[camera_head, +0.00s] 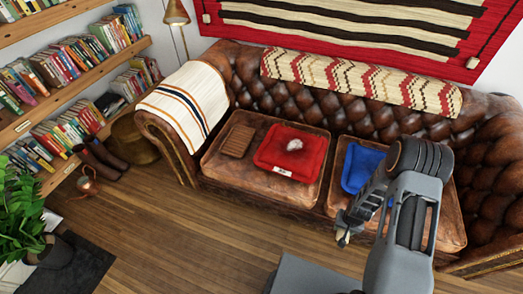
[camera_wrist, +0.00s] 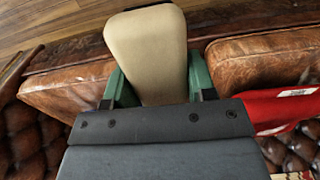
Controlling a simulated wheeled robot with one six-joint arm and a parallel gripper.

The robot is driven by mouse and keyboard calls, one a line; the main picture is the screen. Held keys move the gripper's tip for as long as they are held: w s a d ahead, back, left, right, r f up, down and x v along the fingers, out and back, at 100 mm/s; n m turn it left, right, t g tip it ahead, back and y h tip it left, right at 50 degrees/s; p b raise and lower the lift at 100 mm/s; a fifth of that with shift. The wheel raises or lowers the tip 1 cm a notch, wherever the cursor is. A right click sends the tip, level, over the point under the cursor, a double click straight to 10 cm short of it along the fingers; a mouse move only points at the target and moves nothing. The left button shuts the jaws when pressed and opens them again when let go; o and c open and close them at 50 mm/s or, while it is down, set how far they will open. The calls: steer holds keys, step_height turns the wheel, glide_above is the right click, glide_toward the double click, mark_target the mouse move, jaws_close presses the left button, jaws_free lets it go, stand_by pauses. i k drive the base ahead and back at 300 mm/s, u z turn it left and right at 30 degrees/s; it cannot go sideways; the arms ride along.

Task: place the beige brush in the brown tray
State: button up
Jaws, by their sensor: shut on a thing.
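The beige brush (camera_wrist: 147,45) fills the space between the green fingers of my gripper (camera_wrist: 158,85) in the wrist view. My gripper is shut on it, and only its broad smooth beige face shows. In the head view my gripper (camera_head: 343,236) hangs in front of the sofa's right seat cushion, and the brush is too small to make out there. A small brown ribbed item (camera_head: 237,140), which looks like the brown tray, lies on the left seat cushion. My gripper is well to its right and apart from it.
A red tray (camera_head: 268,158) with a whitish lump in it sits right of the brown item. A blue tray (camera_head: 357,168) lies on the right cushion, partly behind my arm. The tufted leather sofa back (camera_head: 300,100) rises behind. The wooden floor (camera_head: 170,240) in front is clear.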

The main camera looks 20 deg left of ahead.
mark_target(236, 145)
steer(key=z, duration=0.05)
steer(key=k, duration=0.15)
steer(key=u, duration=2.65)
steer(key=i, duration=2.1)
steer(key=z, duration=2.25)
steer(key=i, duration=0.5)
steer(key=u, duration=0.1)
